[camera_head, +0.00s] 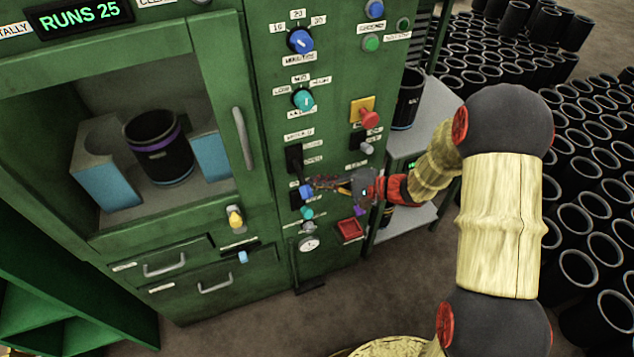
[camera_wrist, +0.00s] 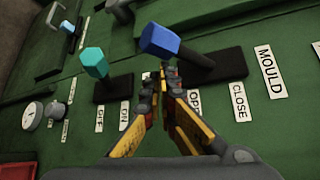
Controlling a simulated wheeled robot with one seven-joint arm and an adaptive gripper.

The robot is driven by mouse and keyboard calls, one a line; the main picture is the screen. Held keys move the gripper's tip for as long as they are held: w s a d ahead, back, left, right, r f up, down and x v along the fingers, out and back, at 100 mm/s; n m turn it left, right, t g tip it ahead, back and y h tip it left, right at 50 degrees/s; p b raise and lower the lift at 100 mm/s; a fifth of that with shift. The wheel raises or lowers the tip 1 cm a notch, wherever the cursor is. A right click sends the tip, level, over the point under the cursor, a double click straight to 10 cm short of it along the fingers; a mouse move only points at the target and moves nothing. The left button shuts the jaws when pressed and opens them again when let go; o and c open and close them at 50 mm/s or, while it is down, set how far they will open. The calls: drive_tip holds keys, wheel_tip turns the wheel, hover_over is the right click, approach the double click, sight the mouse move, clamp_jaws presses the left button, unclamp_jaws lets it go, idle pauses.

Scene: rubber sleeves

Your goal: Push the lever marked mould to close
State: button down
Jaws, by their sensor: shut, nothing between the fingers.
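The lever with a blue knob (camera_wrist: 160,40) stands out from a black slotted plate (camera_wrist: 228,64) in the wrist view. A white MOULD label (camera_wrist: 270,72) is right of it, with a CLOSE label (camera_wrist: 240,101) beside the plate and an OPEN label (camera_wrist: 194,100) partly hidden by a finger. My gripper (camera_wrist: 160,76) is shut and empty, its fingertips just below the blue knob in the picture; I cannot tell whether they touch. In the head view the blue knob (camera_head: 306,191) sits low on the green panel, at the tips of my gripper (camera_head: 316,187).
A teal-knobbed lever (camera_wrist: 95,62) marked ON and OFF is close on the left in the wrist view. A gauge (camera_head: 309,244) and red square button (camera_head: 349,229) are below. A red mushroom button (camera_head: 368,117) is above. Black sleeves (camera_head: 585,220) crowd the floor at right.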

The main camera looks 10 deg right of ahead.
sight(303, 184)
drive_tip(key=shift+s+d+r+m+g+h+p, duration=0.1)
drive_tip(key=shift+s+r+m+g+h+p, duration=0.15)
drive_tip(key=shift+p, duration=0.5)
drive_tip(key=shift+s+r+m+g+h+p, duration=0.15)
drive_tip(key=shift+r+g+p, duration=0.15)
drive_tip(key=shift+p, duration=0.4)
drive_tip(key=r+m+g+h+p, duration=0.1)
drive_tip(key=p, duration=0.4)
drive_tip(key=s+r+m+g+p, duration=0.1)
drive_tip(key=r+g+p, duration=0.1)
drive_tip(key=p, duration=0.3)
drive_tip(key=r+m+g+h+p, duration=0.1)
drive_tip(key=r+m+p, duration=0.1)
drive_tip(key=p, duration=0.3)
drive_tip(key=shift+s+d+r+g+h, duration=0.2)
drive_tip(key=shift+s+r+g+h, duration=0.05)
drive_tip(key=shift+h, duration=0.05)
drive_tip(key=shift+r, duration=0.1)
drive_tip(key=shift+w+r+p, duration=0.1)
drive_tip(key=shift+r+p, duration=0.45)
drive_tip(key=shift+r, duration=0.25)
